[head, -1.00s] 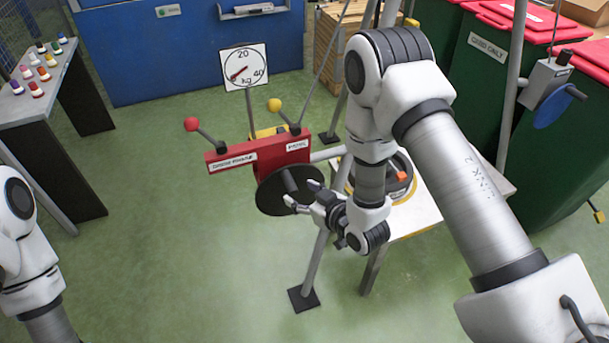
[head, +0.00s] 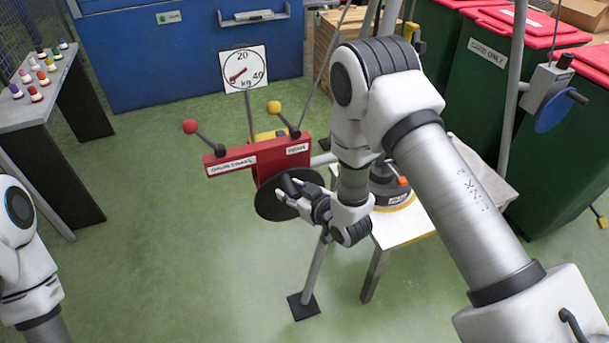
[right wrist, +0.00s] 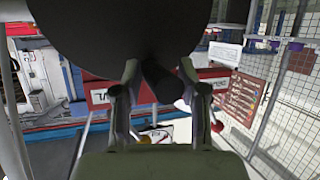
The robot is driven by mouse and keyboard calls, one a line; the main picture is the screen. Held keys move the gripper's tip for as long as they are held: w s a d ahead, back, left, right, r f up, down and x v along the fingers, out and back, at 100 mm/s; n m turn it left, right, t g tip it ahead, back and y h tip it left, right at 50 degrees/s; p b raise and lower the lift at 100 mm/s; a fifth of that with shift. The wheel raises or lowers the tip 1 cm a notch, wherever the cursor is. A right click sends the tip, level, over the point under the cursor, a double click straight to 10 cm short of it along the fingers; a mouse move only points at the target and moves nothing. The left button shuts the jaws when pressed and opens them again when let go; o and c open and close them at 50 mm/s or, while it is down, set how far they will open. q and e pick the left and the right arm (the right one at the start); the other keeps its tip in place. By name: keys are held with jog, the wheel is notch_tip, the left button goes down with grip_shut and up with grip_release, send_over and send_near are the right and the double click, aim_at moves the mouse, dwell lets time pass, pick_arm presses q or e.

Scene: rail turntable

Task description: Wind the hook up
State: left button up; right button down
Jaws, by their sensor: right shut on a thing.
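A red winch box (head: 255,160) carries a lever with a red knob (head: 190,126) and one with a yellow knob (head: 274,107). A black crank disc (head: 272,206) sits on its near side, with a dark crank handle (head: 287,184) sticking out. My right gripper (head: 301,196) is shut on this handle. In the right wrist view, the handle (right wrist: 160,82) lies between the two fingers (right wrist: 159,75) below the large disc (right wrist: 150,30). I cannot make out the hook. My left gripper is out of view; only part of the left arm shows at the left edge.
A dial (head: 244,69) marked 20, 40 and kg stands behind the winch. A white table (head: 408,232) bearing a dark round weight (head: 387,190) is behind my right arm. Green floor left of the winch is clear.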

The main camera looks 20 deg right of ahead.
jog(key=shift+d+m+y, duration=0.3)
jog(key=shift+d+m, duration=0.15)
jog(key=shift+m, duration=0.05)
jog(key=c, duration=0.7)
grip_release()
jog(key=shift+d, duration=0.15)
jog(key=s, duration=0.8)
